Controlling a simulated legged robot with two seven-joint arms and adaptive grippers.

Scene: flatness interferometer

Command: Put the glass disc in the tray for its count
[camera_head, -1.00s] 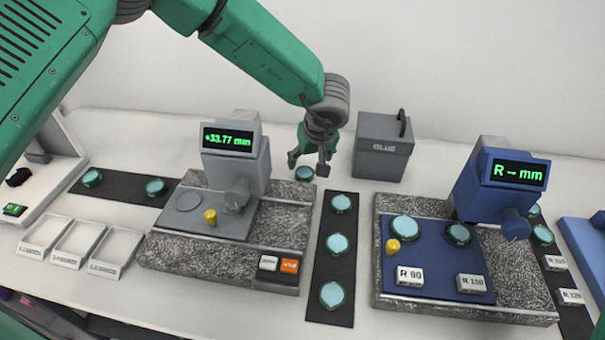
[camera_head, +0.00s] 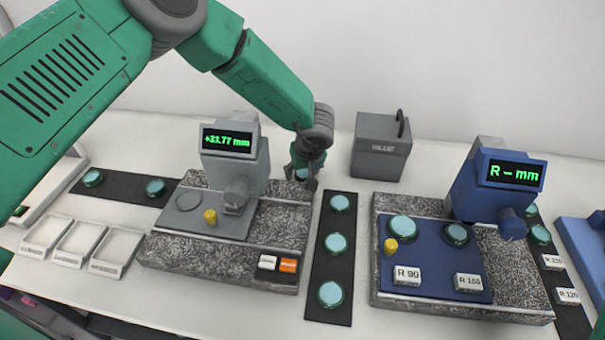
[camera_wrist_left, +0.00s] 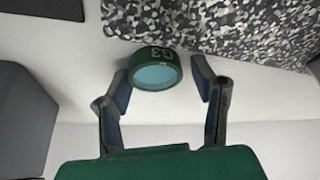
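A glass disc with a green rim marked G3 (camera_wrist_left: 155,72) lies on the white table just behind the grey instrument's granite base. My left gripper (camera_head: 303,182) is low over that spot, covering most of the disc in the head view. In the left wrist view the gripper's fingers (camera_wrist_left: 161,80) are spread on either side of the disc, with gaps between them and its rim. Three shallow white trays stand at the left: a left one (camera_head: 46,218), a middle one (camera_head: 80,262) and a right one (camera_head: 118,268). Their labels are too small to read. My right gripper is out of view.
The grey instrument (camera_head: 230,150) with a green readout stands beside a black strip (camera_head: 316,265) with several discs. A blue instrument (camera_head: 480,190) stands at the right, with two discs on its plate. A grey box (camera_head: 381,145) stands close to the right of my left gripper.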

